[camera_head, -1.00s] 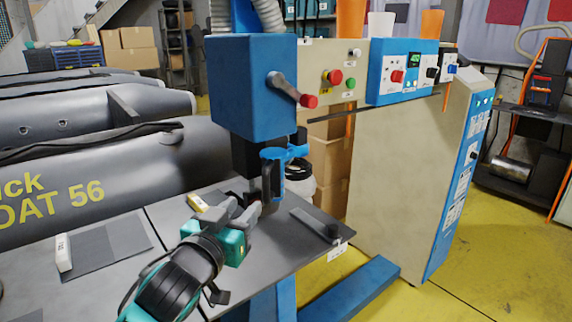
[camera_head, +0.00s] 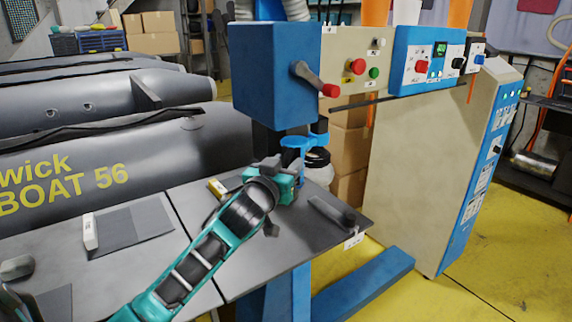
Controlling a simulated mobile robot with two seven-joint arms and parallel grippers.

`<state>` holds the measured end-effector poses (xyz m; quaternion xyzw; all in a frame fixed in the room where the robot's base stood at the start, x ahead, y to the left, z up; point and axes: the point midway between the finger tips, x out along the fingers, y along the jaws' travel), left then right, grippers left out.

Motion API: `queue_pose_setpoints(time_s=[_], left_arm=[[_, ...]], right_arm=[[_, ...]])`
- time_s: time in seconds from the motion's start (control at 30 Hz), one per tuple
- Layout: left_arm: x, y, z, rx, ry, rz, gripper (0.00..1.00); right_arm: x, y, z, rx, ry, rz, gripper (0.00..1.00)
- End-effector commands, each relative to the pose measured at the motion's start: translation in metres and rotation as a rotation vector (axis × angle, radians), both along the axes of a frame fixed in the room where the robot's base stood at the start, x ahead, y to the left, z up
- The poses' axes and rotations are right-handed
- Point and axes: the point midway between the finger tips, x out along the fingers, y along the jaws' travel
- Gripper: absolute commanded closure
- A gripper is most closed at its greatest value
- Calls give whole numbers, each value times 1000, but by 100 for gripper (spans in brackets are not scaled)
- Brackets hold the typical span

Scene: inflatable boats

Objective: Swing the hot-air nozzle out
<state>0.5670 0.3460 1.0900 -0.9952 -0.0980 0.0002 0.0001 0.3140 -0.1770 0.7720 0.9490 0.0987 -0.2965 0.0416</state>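The welding machine's blue head (camera_head: 278,75) stands over the grey table, with a red-knobbed lever (camera_head: 318,80) on its side. Below the head is a blue bracket (camera_head: 298,142), which seems to belong to the hot-air nozzle. The nozzle tip itself is hidden behind my gripper. My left gripper (camera_head: 268,165) reaches in from the lower left, right under the head and just in front of the bracket. Its teal body and wrist cover most of the fingers, so contact and opening cannot be made out. My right gripper is not in view.
A control panel (camera_head: 428,60) with buttons and the beige cabinet (camera_head: 425,160) stand to the right. A grey bar (camera_head: 328,212) lies near the table's right edge. A white block (camera_head: 90,232) and dark sheet (camera_head: 130,226) lie at left. Grey inflatable boats (camera_head: 95,150) fill the back left.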

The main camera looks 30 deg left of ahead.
Motion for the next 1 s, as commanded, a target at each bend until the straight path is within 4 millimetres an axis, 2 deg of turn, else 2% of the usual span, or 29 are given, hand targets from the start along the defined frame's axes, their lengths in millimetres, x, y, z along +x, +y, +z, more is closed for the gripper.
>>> queue_pose_setpoints(time_s=[0.27,0.7,1.0], left_arm=[[2,0,0,0,0,0,60],[1,0,0,0,0,-1,100],[1,0,0,1,0,-1,100]], right_arm=[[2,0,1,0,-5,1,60],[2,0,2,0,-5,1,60],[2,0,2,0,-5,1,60]])
